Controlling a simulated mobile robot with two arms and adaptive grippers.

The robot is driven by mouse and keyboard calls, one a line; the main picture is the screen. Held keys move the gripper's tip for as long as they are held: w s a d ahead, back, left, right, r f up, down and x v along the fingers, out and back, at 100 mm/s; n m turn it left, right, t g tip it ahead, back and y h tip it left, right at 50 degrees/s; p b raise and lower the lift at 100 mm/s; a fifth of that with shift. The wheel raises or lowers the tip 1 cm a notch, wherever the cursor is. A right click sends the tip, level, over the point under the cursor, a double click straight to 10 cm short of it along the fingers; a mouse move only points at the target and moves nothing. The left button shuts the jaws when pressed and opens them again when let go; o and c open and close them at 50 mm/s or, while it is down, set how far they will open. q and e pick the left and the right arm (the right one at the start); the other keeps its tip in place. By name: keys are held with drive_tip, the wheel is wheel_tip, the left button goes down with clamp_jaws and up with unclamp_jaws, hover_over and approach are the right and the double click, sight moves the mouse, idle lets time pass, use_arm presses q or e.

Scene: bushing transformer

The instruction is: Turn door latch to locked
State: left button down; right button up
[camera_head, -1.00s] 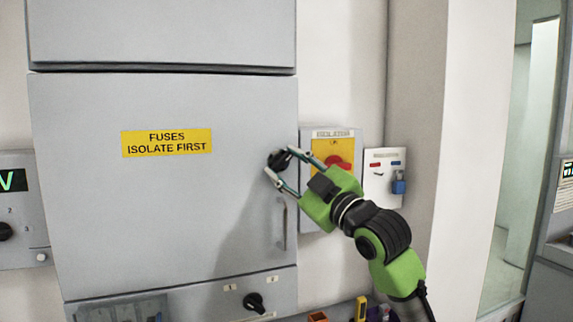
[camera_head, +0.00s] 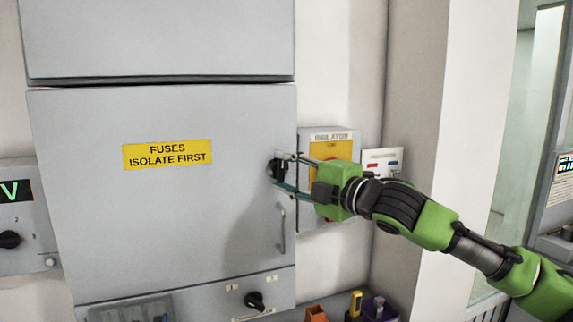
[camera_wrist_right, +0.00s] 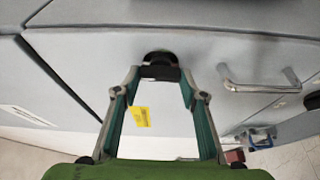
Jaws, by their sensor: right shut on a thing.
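The grey cabinet door (camera_head: 110,220) is closed and carries a yellow "FUSES ISOLATE FIRST" label (camera_head: 167,153). A black door latch (camera_head: 276,168) sits near its right edge, with its grip bar roughly upright. The latch also shows at the top middle of the right wrist view (camera_wrist_right: 160,58). My right gripper (camera_head: 281,172) comes in from the right and is shut on the latch. One finger is at each end of the grip bar (camera_wrist_right: 160,73). The fingertips partly cover the latch in the head view. My left gripper is not in view.
A pull handle (camera_head: 283,228) stands out from the door just below the latch. A yellow isolator box (camera_head: 330,150) is on the wall behind my right gripper. A black knob (camera_head: 254,300) is on the panel below. Tool bins (camera_head: 370,307) stand at lower right.

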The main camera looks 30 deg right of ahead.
drive_tip(key=shift+n, duration=0.3)
idle(0.4)
drive_tip(key=o, duration=1.1)
drive_tip(key=shift+o, duration=0.2)
drive_tip(key=shift+a, duration=0.1)
